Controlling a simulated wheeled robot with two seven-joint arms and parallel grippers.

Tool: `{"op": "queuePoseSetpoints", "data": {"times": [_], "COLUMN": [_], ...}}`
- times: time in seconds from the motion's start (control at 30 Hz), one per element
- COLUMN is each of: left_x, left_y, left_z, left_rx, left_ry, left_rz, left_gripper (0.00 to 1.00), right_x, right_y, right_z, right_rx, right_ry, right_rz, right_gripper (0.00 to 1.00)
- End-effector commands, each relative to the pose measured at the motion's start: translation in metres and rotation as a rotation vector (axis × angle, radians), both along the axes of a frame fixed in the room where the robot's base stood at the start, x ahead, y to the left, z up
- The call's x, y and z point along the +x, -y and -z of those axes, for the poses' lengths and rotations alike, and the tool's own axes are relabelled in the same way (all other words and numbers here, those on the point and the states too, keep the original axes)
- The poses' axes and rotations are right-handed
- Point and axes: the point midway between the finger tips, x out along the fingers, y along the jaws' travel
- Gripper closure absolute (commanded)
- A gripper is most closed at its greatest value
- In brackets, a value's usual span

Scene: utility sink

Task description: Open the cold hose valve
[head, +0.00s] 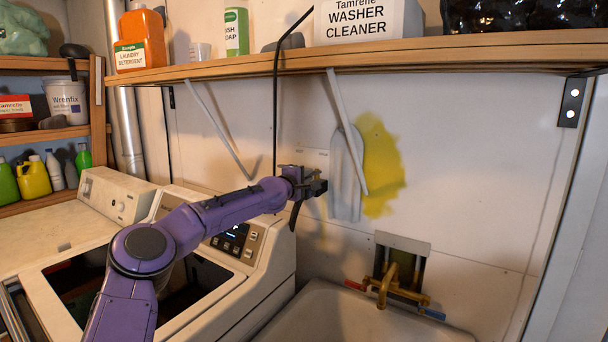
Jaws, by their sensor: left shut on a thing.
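My left gripper (314,186) is at the back wall, in front of a small pale wall panel (313,156) with small labels too small to read. It is shut on a part at this panel, which looks like the hose valve. The fingers and my wrist hide most of the valve, so I cannot tell how far its handle is turned. A black hose (277,95) runs from behind my wrist up past the shelf. My right gripper is not in view.
A wooden shelf (360,58) with bottles and a washer cleaner box (362,20) hangs above. A washing machine (262,262) stands below my arm. A sink (345,318) with a brass faucet (388,284), with red and blue handles, is lower right.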

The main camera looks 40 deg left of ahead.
Motion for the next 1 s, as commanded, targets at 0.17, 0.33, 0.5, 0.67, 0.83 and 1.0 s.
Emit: {"op": "queuePoseSetpoints", "data": {"times": [0.17,0.33,0.5,0.67,0.83,1.0], "left_x": [0.001,0.001,0.0,0.0,0.0,0.0], "left_y": [0.012,0.016,0.016,0.016,0.016,0.015], "left_z": [-0.007,-0.004,-0.001,-0.001,-0.001,-0.001], "left_rx": [0.006,0.006,0.003,0.002,0.001,0.001], "left_ry": [-0.003,-0.001,0.001,0.001,0.001,0.001], "left_rz": [-0.151,-0.268,-0.304,-0.304,-0.303,-0.303], "left_gripper": [1.0,1.0,1.0,1.0,0.64,0.64], "right_x": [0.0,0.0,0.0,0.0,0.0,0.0], "right_y": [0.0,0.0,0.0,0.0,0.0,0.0], "right_z": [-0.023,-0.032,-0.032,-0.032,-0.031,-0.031], "right_rx": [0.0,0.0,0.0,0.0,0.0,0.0], "right_ry": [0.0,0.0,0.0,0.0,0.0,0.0], "right_rz": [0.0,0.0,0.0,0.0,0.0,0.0], "right_gripper": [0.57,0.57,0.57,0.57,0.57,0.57]}}
